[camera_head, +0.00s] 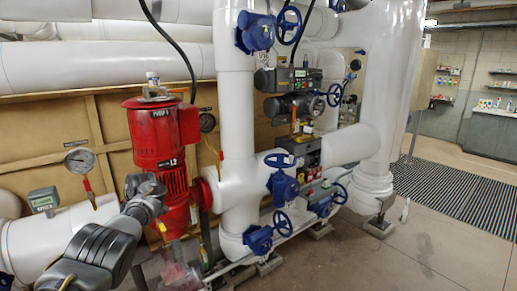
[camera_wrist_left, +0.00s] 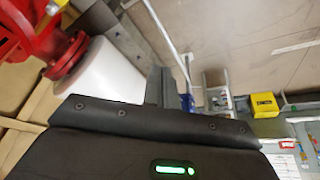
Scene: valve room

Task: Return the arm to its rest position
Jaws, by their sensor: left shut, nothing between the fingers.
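My left arm (camera_head: 100,245) comes in from the lower left in the head view, and its dark grey links reach up in front of the red pump motor (camera_head: 158,130). I cannot make out the fingers there. In the left wrist view my left gripper (camera_wrist_left: 168,86) shows its dark fingers together, shut and empty, beyond the black gripper body with a green light. Red pump parts (camera_wrist_left: 68,55) and a white pipe (camera_wrist_left: 105,75) show at its left. My right gripper is in neither view.
Thick white pipes (camera_head: 238,130) with blue valve wheels (camera_head: 281,223) stand right of the pump. A pressure gauge (camera_head: 79,160) stands at the left, close to my arm. The concrete floor (camera_head: 425,235) at the right is open, with a striped mat (camera_head: 445,200) beyond.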

